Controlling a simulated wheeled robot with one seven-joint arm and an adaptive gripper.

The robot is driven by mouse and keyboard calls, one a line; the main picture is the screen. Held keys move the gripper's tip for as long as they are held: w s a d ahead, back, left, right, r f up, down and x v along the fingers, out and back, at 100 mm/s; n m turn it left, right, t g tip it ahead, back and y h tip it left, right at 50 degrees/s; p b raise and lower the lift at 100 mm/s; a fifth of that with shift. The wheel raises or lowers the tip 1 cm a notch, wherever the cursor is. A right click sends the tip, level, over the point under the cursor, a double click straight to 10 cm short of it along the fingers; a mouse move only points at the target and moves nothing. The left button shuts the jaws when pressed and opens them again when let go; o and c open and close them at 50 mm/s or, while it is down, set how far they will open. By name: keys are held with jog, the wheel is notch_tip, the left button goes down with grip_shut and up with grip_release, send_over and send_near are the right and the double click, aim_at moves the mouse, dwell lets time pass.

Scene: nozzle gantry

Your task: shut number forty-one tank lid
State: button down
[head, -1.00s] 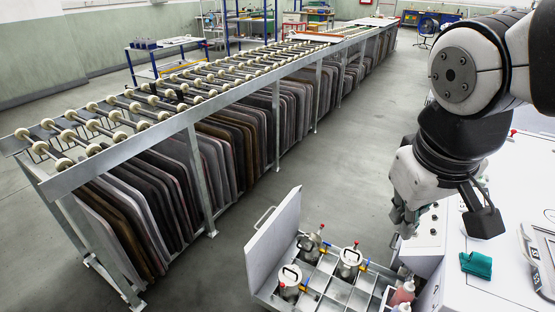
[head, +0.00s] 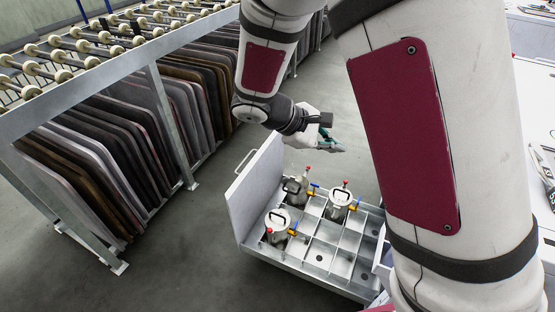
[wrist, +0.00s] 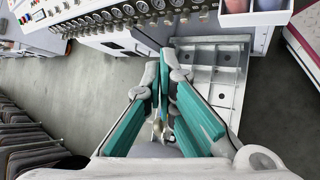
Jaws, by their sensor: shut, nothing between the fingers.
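A pale flat lid panel (head: 256,190) with a bar handle (head: 244,161) stands upright along the left side of a metal compartment tank (head: 318,268), so it is open. Three silver canisters with white round tops, a front one (head: 278,224), a rear one (head: 296,188) and a right one (head: 341,204), stand in the compartments. I cannot read any number. My gripper (head: 338,148) is above the floor behind the tank, right of the panel's top edge and apart from it. Its teal-padded fingers also show shut and empty in the wrist view (wrist: 165,65).
In the wrist view, a gauge panel (wrist: 125,15) and a bin of coloured bottles (wrist: 250,10) lie at the top.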

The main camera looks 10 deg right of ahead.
jog(key=w+a+f+n+t+h+b, duration=0.1)
jog(key=w+a+f+n+t+b, duration=0.15)
jog(key=f, duration=0.35)
jog(key=w+a+f+n+t+h+b, duration=0.1)
jog(key=w+f+n, duration=0.1)
jog(key=w+f, duration=0.35)
jog(key=w+a+f+n+t+h+b, duration=0.1)
jog(key=a+f+n+b, duration=0.15)
jog(key=f, duration=0.45)
jog(key=n+t+y+b, duration=0.3)
jog(key=n+t+b, duration=0.4)
jog(key=n, duration=0.4)
send_near(291, 180)
jog(key=shift+t, duration=0.35)
jog(key=b+x, duration=0.1)
jog(key=x, duration=0.1)
jog(key=f+b+x, duration=0.1)
jog(key=b+x, duration=0.1)
jog(key=x, duration=0.1)
jog(key=shift+s+d, duration=0.1)
jog(key=shift+d, duration=0.1)
jog(key=shift+w+d+r+b, duration=0.1)
jog(key=shift+w+d+b, duration=0.25)
jog(key=shift+w, duration=0.1)
jog(key=shift+r, duration=0.1)
